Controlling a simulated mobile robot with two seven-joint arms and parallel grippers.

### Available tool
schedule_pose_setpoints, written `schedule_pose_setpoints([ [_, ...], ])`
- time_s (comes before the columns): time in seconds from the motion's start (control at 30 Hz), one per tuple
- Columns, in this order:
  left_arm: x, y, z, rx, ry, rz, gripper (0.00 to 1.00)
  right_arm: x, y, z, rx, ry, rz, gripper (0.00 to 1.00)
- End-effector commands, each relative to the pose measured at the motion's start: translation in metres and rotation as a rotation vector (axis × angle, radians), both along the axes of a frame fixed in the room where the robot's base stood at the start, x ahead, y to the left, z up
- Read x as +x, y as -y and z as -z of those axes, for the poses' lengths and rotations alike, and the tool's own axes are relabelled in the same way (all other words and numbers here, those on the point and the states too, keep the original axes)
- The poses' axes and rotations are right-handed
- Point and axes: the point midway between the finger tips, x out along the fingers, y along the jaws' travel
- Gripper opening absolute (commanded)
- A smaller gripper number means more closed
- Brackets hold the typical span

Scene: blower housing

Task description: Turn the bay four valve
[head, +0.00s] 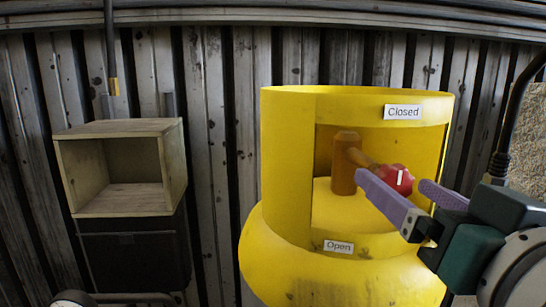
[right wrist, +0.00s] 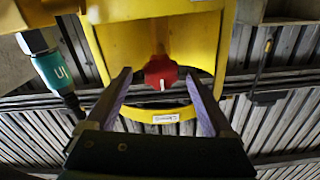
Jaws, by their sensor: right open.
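A yellow cylinder (head: 290,185) stands upright with a cut-out collar. Inside the opening is a brass valve body (head: 345,165) with a red knob (head: 398,178) on its side stem. The red knob (right wrist: 161,72) has a white mark on it. A "Closed" label (head: 403,112) is on the collar's upper rim, and an "Open" label (head: 338,246) is below the opening. My right gripper (head: 395,184) is open, its purple fingers on either side of the knob in the head view. In the right wrist view the knob shows between the fingertips, with gaps on both sides. My left gripper is not in view.
An open wooden box (head: 120,168) sits on a dark cabinet (head: 135,255) to the left. A corrugated metal wall (head: 215,120) stands behind. The collar's yellow walls close in around the valve. There is a gap between the box and the cylinder.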

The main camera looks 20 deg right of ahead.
Motion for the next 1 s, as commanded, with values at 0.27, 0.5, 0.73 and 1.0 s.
schedule_pose_setpoints([
  [0.27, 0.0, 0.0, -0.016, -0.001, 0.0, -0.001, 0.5, 0.038, 0.009, -0.001, -0.001, -0.001, -0.001, 0.87],
  [0.5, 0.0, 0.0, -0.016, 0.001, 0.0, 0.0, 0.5, 0.045, 0.011, 0.001, 0.0, -0.002, 0.0, 0.87],
  [0.73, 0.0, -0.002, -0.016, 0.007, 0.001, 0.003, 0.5, 0.045, 0.011, 0.001, 0.0, -0.002, 0.0, 0.78],
  [1.0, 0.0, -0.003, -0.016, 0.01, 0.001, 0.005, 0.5, 0.044, 0.01, 0.001, 0.0, -0.002, 0.0, 0.48],
])
